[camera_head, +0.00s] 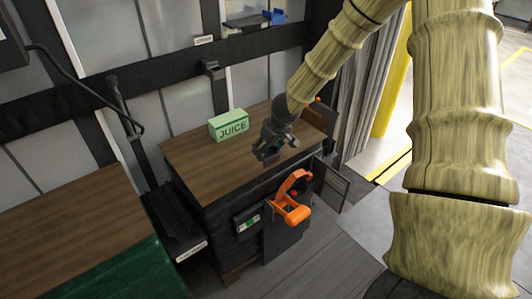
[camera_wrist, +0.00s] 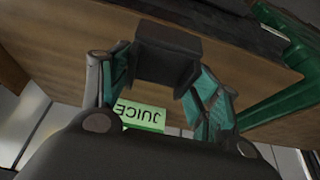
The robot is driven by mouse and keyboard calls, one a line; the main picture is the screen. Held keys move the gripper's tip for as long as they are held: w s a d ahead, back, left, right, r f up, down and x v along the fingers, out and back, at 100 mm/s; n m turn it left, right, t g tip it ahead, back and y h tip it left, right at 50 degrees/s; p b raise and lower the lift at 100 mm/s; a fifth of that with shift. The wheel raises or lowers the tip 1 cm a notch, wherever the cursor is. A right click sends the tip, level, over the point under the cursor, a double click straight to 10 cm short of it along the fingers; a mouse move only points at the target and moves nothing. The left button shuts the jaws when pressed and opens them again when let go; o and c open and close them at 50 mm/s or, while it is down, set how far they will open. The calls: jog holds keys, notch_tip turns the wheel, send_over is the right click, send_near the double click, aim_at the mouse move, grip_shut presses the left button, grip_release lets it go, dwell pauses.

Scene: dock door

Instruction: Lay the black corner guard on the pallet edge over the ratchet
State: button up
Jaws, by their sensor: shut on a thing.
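My gripper (camera_head: 267,151) is above the front edge of the brown-topped load, likely the pallet in the task (camera_head: 215,160). In the wrist view, its two fingers are closed on the black corner guard (camera_wrist: 167,48), which spans between the fingertips. In the head view, the guard is hard to separate from the dark gripper. The orange ratchet (camera_head: 291,203) hangs on the load's front side, below and slightly right of my gripper. I cannot tell whether the guard touches the edge.
A green JUICE box (camera_head: 229,125) stands on the load's top behind my gripper; it also shows in the wrist view (camera_wrist: 142,116). A black rack (camera_head: 174,222) stands at the load's left. A green-draped brown surface (camera_head: 75,225) lies further left. Floor is open at the right.

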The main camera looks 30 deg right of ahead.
aim_at(267, 153)
jog(key=shift+w+d, duration=0.1)
jog(key=shift+w, duration=0.25)
notch_tip(267, 153, down, 4)
jog(key=b, duration=0.3)
jog(key=shift+r, duration=0.2)
jog(key=shift+f, duration=0.55)
jog(key=o, duration=1)
